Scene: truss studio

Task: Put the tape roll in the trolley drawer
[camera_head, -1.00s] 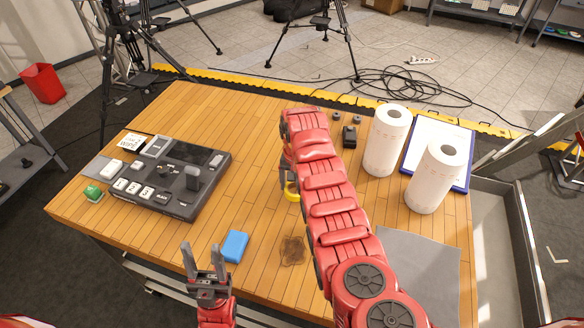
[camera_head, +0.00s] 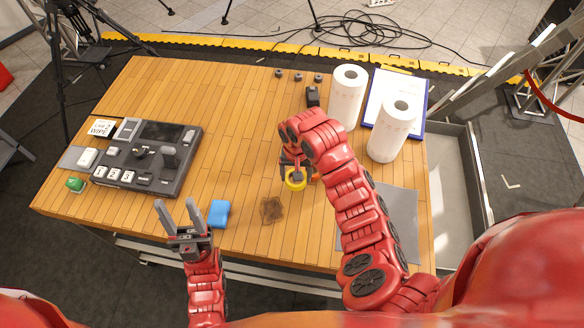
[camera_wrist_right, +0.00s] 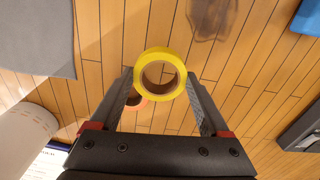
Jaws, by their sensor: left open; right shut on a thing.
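The yellow tape roll (camera_head: 296,183) is held in my right gripper (camera_head: 298,174) over the middle of the wooden table. In the right wrist view the tape roll (camera_wrist_right: 160,75) sits between the two fingertips, its ring facing the camera. The open grey trolley drawer (camera_head: 479,182) is beside the table's right edge, well to the right of my right gripper; part of it is hidden by my arm. My left gripper (camera_head: 178,206) is open and empty at the table's front edge, left of a blue sponge-like block (camera_head: 219,213).
A grey mat (camera_head: 402,205) lies front right. A control panel (camera_head: 145,158) is on the left. A brown stain (camera_head: 271,210) marks the wood.

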